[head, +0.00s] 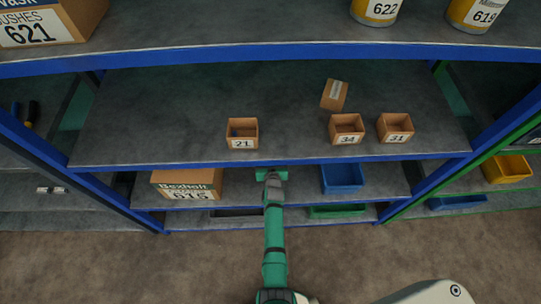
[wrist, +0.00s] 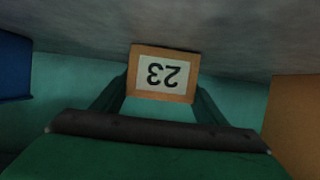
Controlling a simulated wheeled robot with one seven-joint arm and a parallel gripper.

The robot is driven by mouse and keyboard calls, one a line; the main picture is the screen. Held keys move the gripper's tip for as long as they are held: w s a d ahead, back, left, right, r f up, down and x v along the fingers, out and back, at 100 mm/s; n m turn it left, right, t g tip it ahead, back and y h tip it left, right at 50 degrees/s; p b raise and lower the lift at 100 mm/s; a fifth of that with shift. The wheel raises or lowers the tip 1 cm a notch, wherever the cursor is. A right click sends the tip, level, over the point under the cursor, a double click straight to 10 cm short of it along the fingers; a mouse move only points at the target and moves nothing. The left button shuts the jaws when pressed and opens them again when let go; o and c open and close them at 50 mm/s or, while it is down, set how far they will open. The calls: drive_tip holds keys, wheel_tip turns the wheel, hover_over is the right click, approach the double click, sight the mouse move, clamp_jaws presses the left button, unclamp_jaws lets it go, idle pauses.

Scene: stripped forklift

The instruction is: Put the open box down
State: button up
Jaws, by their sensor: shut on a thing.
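A small cardboard box (wrist: 163,53) shows in the wrist view with a white label reading 23, upside down in that picture. My gripper (wrist: 161,90) is shut on this box, with one green finger at each side. The box's top opening does not show. In the head view my gripper (head: 271,174) reaches into the lower shelf (head: 310,191) of the blue rack, and the box is hidden there. In the wrist view a grey shelf surface (wrist: 235,32) lies close to the box. I cannot tell whether they touch.
A large carton (head: 187,184) stands left of my gripper and a blue bin (head: 342,178) right of it. Above, the middle shelf (head: 180,110) holds small open boxes labelled 21 (head: 243,142), 34 (head: 347,139) and 31 (head: 396,138), plus a tipped box (head: 335,95).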

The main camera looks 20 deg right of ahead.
drive_tip(key=shift+f, duration=0.15)
drive_tip(key=o, duration=1.1)
drive_tip(key=shift+c, duration=0.2)
